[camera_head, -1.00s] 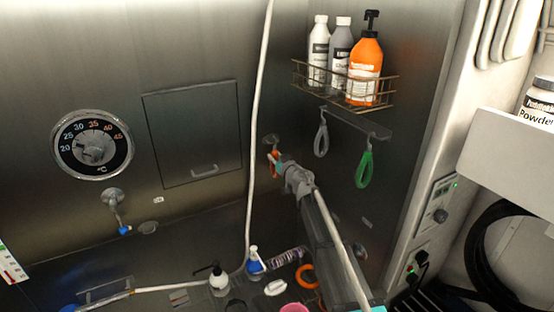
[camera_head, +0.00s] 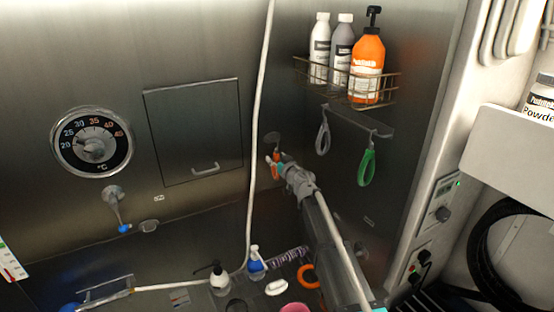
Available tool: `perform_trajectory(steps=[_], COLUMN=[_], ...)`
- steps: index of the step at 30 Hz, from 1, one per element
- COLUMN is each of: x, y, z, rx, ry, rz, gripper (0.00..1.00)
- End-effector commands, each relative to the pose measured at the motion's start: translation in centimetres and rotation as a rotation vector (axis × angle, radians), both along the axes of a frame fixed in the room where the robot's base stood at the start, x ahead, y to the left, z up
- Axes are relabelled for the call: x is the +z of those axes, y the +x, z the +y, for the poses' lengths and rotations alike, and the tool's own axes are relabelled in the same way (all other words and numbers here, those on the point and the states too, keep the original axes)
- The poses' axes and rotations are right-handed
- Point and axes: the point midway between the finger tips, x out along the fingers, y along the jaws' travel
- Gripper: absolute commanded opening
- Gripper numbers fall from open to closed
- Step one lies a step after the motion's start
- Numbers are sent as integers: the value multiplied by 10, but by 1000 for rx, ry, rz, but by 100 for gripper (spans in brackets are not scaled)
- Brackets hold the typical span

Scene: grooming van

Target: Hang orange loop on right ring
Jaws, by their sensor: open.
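A small orange loop (camera_head: 274,171) hangs at the back wall under a round grey wall mount (camera_head: 272,138), just left of the corner. It is partly hidden by my gripper (camera_head: 279,160), which is open right beside it. I cannot tell whether the loop is between the fingers or touching them, or exactly how it hangs from the mount. A grey loop (camera_head: 323,138) and a green loop (camera_head: 366,167) hang from a bar on the right wall. A thicker orange ring (camera_head: 308,276) lies low in the tub.
A wire basket (camera_head: 376,102) with several bottles is above the bar. A white hose (camera_head: 256,130) runs down left of my gripper. A white pump bottle (camera_head: 219,279) and a blue spray bottle (camera_head: 256,264) stand in the tub. The wall left of the hose has a panel (camera_head: 193,130).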

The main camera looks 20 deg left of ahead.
Motion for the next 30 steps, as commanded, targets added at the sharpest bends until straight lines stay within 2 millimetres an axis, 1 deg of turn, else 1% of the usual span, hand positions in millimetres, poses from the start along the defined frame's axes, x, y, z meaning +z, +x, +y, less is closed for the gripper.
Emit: perform_trajectory(steps=[8,14,20,30], x=[0,0,0,0], y=[0,-6,-21,-57], z=[-1,-8,-25,-67], rx=[0,-1,-2,-2], ry=[0,0,0,0], rz=[0,0,0,0], gripper=[69,69,69,69])
